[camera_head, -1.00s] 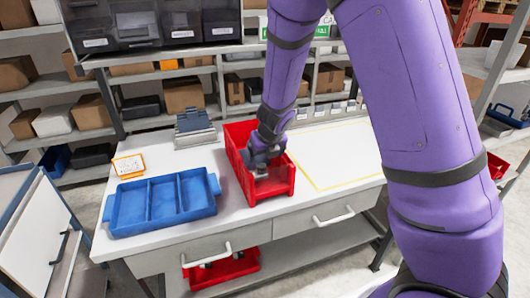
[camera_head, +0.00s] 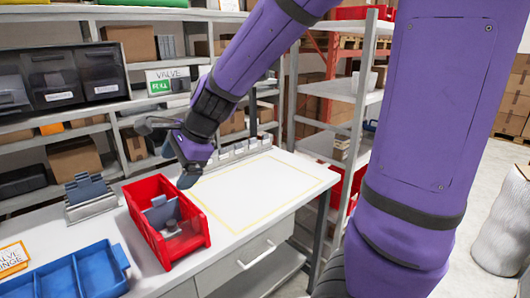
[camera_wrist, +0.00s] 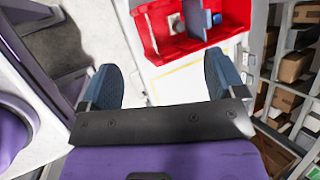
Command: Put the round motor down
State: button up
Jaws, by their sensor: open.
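The red bin (camera_head: 203,225) stands on the white worktop, and its upper part shows in the wrist view (camera_wrist: 236,22). A small grey part (camera_head: 172,227), which looks like the round motor, lies in it in front of a blue-grey divider (camera_head: 158,213). In the wrist view a small pale part (camera_wrist: 177,23) lies beside the divider (camera_wrist: 196,20); its shape is unclear. My gripper (camera_head: 172,152) is raised above and behind the bin, apart from it. In the wrist view its two blue-grey fingers (camera_wrist: 163,82) are spread with nothing between them.
A blue divided tray (camera_head: 75,275) sits left of the bin. A grey stand (camera_head: 88,194) is behind it. A yellow-outlined area (camera_head: 255,195) of the worktop to the right is clear. Shelves with dark drawers (camera_head: 60,75) stand behind; a rack (camera_head: 350,110) is at the right.

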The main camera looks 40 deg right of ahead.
jog(key=s+d+r+n+h, duration=0.1)
jog(key=s+d+r+n, duration=0.1)
jog(key=s+n, duration=0.4)
jog(key=s+d+r+n+h, duration=0.1)
jog(key=s+d+r+n, duration=0.1)
jog(key=s+n, duration=0.4)
jog(key=s+d+r+n+h, duration=0.2)
jog(key=s+d+r+n, duration=0.1)
jog(key=s+n, duration=0.3)
jog(key=s+r, duration=0.1)
jog(key=s, duration=0.1)
jog(key=shift+s, duration=0.3)
